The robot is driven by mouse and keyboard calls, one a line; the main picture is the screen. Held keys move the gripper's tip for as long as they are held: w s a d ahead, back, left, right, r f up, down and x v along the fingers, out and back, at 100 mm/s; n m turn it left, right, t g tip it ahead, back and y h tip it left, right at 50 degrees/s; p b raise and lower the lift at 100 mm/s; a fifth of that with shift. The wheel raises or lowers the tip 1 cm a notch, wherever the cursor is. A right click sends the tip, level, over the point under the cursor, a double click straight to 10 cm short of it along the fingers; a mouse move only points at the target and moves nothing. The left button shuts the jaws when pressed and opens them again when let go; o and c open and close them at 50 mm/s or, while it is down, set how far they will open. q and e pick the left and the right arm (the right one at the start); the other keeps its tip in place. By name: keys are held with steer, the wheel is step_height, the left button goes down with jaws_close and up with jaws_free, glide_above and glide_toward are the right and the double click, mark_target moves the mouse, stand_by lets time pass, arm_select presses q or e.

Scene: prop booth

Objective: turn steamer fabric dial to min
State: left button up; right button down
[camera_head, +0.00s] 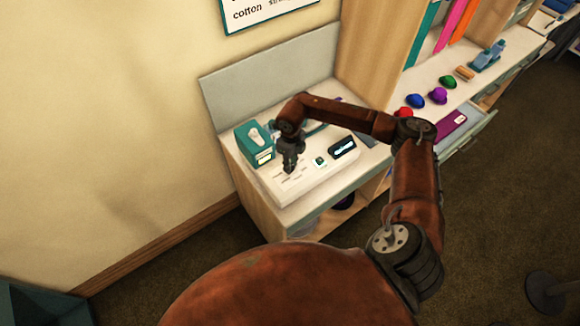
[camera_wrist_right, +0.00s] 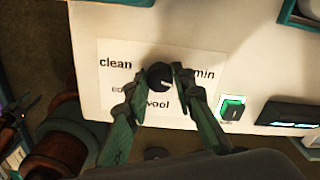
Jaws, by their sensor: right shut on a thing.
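The steamer's white panel (camera_head: 318,190) lies on a counter by the wall. In the right wrist view its label card (camera_wrist_right: 120,48) reads "clean", "min", "wool" and a partly covered word starting "co". The round dark fabric dial (camera_wrist_right: 158,76) sits in the middle of these words. My right gripper (camera_head: 289,169) points down over the panel, and its fingers (camera_wrist_right: 158,80) are shut on the dial from both sides. A small light mark shows at the dial's lower right edge, but I cannot tell clearly which word it points to. In the head view the gripper hides the dial.
A green lit button (camera_wrist_right: 232,108) and a dark display (camera_head: 343,148) sit right of the dial. A teal box (camera_head: 254,144) stands at the panel's left, close to my gripper. Coloured balls (camera_head: 438,96) and a purple item (camera_head: 451,124) lie farther right.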

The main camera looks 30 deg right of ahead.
steer(key=shift+n+b, duration=1.3)
steer(key=shift+n, duration=0.9)
steer(key=c, duration=1.6)
jaws_free()
step_height(320, 180, up, 12)
steer(key=shift+r, duration=0.1)
